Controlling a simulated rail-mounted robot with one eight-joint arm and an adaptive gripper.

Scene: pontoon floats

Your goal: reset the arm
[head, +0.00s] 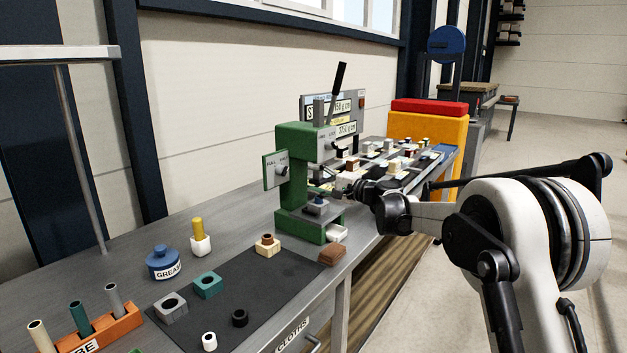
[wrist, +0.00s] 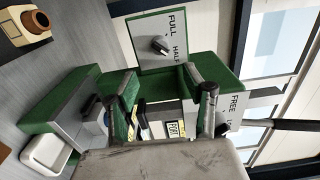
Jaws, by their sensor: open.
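My arm reaches in from the right of the head view. My gripper (head: 328,191) is open at the front of the green press (head: 294,180), just above a small grey-blue piece (head: 317,206) on the press base. In the wrist view my gripper (wrist: 160,100) has its fingers apart, with the green press (wrist: 60,105) behind them. I see nothing held between the fingers. I cannot tell whether a finger touches the press. The press has a black-handled lever (head: 338,90) raised and a dial plate (head: 275,170) marked FULL and HALF.
A white tray (head: 336,233) and a brown block (head: 332,256) lie near the press. A dark mat (head: 240,290) holds several blocks and rings. A grease pot (head: 163,262) and an orange tube rack (head: 100,333) stand at left. A parts board (head: 385,165) lies beyond the press. The right floor is clear.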

